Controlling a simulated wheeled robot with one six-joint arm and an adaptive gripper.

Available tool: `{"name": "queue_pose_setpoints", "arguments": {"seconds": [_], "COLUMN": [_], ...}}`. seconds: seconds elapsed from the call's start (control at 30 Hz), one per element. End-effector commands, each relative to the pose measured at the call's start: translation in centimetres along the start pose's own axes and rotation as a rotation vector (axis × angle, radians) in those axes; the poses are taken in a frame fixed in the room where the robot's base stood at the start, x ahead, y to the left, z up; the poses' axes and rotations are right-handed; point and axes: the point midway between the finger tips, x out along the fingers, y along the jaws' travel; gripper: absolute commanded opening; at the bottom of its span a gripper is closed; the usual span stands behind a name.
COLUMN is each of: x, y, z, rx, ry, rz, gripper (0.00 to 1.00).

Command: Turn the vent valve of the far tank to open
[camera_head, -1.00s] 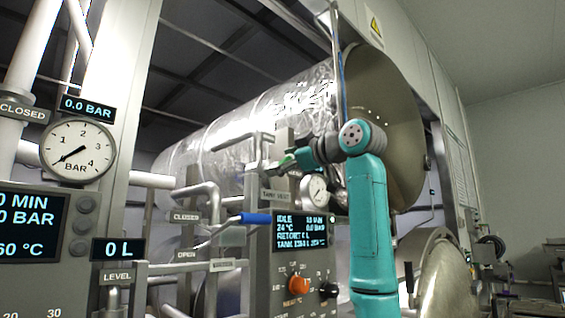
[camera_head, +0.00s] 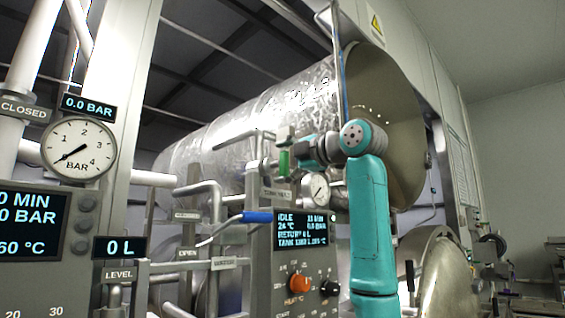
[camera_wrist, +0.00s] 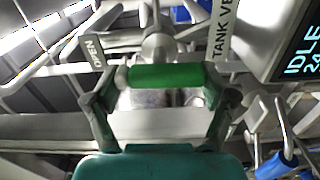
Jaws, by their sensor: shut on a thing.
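The vent valve's green handle (camera_head: 284,162) stands upright in the head view, in front of the big silver tank (camera_head: 255,115). In the wrist view the green handle (camera_wrist: 165,77) lies across the picture between my two fingers. My gripper (camera_wrist: 163,85) is shut on this handle, with one finger at each end. In the head view my gripper (camera_head: 301,154) reaches the handle from the right. A TANK VENT label (camera_wrist: 223,28), partly cut off, is on the right in the wrist view, and an OPEN label (camera_wrist: 95,51) is on the left.
A control panel (camera_head: 302,232) with a lit screen and knobs stands below my arm. A blue lever (camera_head: 257,217) sticks out left of it. Pipes and labels crowd the left side.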

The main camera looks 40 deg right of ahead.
Motion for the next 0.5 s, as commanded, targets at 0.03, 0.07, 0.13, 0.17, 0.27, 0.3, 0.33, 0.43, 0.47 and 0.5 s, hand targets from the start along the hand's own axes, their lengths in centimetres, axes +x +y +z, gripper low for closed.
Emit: {"name": "queue_pose_setpoints", "arguments": {"seconds": [0.03, 0.07, 0.13, 0.17, 0.27, 0.3, 0.33, 0.43, 0.47, 0.5], "x": [0.03, 0.03, 0.03, 0.03, 0.03, 0.03, 0.04, 0.03, 0.04, 0.04], "y": [-0.15, -0.16, -0.17, -0.17, -0.19, -0.19, -0.20, -0.20, -0.20, -0.20], "z": [0.03, 0.03, 0.03, 0.03, 0.03, 0.03, 0.03, 0.03, 0.03, 0.03], "rx": [-0.013, -0.022, -0.037, -0.042, -0.054, -0.057, -0.058, -0.060, -0.060, -0.060], "ry": [0.000, 0.000, 0.001, 0.001, 0.001, 0.001, 0.001, 0.001, 0.001, 0.001], "rz": [-0.003, -0.003, -0.003, -0.003, -0.004, -0.004, -0.004, -0.004, -0.004, -0.004], "gripper": [0.48, 0.48, 0.48, 0.48, 0.48, 0.48, 0.48, 0.48, 0.48, 0.48]}}
